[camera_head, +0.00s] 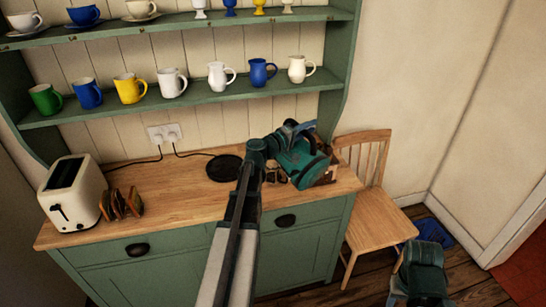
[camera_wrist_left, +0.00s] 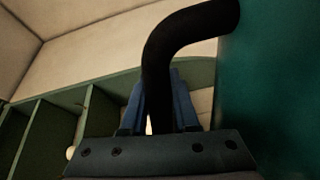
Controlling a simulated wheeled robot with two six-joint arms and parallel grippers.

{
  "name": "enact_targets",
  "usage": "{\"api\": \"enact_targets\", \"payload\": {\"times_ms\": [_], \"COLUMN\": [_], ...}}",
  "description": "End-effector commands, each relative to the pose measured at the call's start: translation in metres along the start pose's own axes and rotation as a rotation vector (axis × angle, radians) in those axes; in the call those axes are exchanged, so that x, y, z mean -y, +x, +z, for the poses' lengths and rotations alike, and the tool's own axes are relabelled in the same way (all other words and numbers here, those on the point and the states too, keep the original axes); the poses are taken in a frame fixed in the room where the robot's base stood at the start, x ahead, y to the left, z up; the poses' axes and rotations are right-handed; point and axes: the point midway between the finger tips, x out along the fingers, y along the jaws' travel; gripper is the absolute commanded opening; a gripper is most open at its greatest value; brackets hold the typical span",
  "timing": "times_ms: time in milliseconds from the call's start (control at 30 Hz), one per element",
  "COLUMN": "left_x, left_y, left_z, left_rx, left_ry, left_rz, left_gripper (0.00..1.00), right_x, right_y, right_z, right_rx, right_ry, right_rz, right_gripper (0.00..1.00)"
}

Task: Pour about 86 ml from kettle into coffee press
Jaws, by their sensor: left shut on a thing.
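The teal kettle (camera_head: 303,166) is over the right end of the wooden counter, and looks tilted. In the left wrist view its black handle (camera_wrist_left: 157,60) curves out from its teal body (camera_wrist_left: 268,80). My left gripper (camera_head: 298,130) is shut on this handle; its blue fingers (camera_wrist_left: 160,105) lie on either side of it. The coffee press cannot be made out; the kettle and my arm cover part of that end of the counter. My right gripper (camera_head: 436,234) is low at the right, away from the counter, and its opening does not show clearly.
A black round base (camera_head: 223,168) with a cord lies bare on the counter. A cream toaster (camera_head: 73,193) and a toast rack (camera_head: 121,204) stand at the left. Shelves of mugs and jugs hang above. A wooden chair (camera_head: 378,222) stands at the right. The counter's middle left is clear.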

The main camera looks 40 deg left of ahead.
Motion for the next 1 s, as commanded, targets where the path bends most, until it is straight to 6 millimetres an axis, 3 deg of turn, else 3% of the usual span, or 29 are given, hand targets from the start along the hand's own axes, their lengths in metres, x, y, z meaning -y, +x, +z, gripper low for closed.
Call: {"api": "enact_targets", "payload": {"times_ms": [1000], "left_x": [-0.013], "left_y": [0.000], "left_z": [-0.031], "left_rx": [0.001], "left_ry": [-0.127], "left_rz": [0.002], "left_gripper": [0.00], "right_x": [-0.002], "right_y": [-0.018], "right_z": [0.001], "right_rx": [0.000], "right_ry": [-0.001], "right_rz": [0.000], "right_gripper": [0.50]}}
